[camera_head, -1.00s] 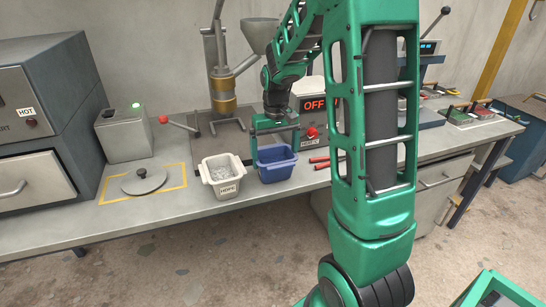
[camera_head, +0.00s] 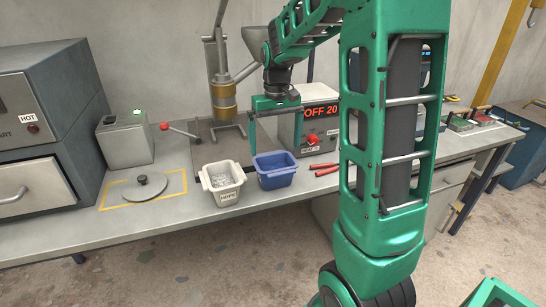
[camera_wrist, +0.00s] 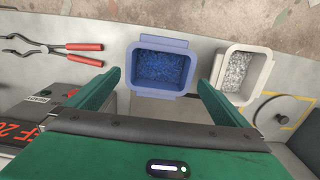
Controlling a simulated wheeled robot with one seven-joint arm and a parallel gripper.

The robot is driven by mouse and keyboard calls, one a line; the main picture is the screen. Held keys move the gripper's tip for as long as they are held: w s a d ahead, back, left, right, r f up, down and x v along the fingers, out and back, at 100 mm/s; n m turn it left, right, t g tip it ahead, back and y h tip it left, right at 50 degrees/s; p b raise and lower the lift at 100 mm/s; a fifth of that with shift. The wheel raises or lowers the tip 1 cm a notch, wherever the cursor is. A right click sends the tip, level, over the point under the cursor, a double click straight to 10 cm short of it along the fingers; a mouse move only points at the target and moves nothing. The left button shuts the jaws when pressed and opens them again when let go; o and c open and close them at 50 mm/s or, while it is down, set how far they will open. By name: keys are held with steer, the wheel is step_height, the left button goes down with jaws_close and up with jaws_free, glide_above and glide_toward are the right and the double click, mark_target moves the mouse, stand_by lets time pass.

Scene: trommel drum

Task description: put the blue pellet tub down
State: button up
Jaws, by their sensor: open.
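The blue pellet tub (camera_head: 277,181) stands upright on the bench (camera_head: 185,213), to the right of the pale HDPE tub (camera_head: 224,195). Its blue pellets show in the wrist view (camera_wrist: 163,94). My gripper (camera_head: 279,151) is open and empty, raised above and behind the blue tub. In the wrist view its two fingers are spread wide, and the tub lies between and beyond the fingertips, apart from them.
Red-handled tongs (camera_wrist: 80,47) lie right of the blue tub in the head view. The heater box (camera_head: 306,130) stands behind them. A round lid (camera_head: 143,186) lies inside a yellow outline at left. The bench's front edge is close.

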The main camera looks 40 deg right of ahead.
steer(key=s+r+m, duration=0.2)
steer(key=s+r, duration=0.2)
steer(key=s, duration=1.1)
steer(key=s+a+f, duration=0.1)
steer(key=s+f, duration=0.1)
steer(key=s, duration=0.4)
steer(key=s+a+f+m, duration=0.1)
steer(key=s+a+f, duration=0.1)
steer(key=s, duration=0.5)
steer(key=shift+s+f, duration=0.2)
steer(key=shift+f, duration=0.4)
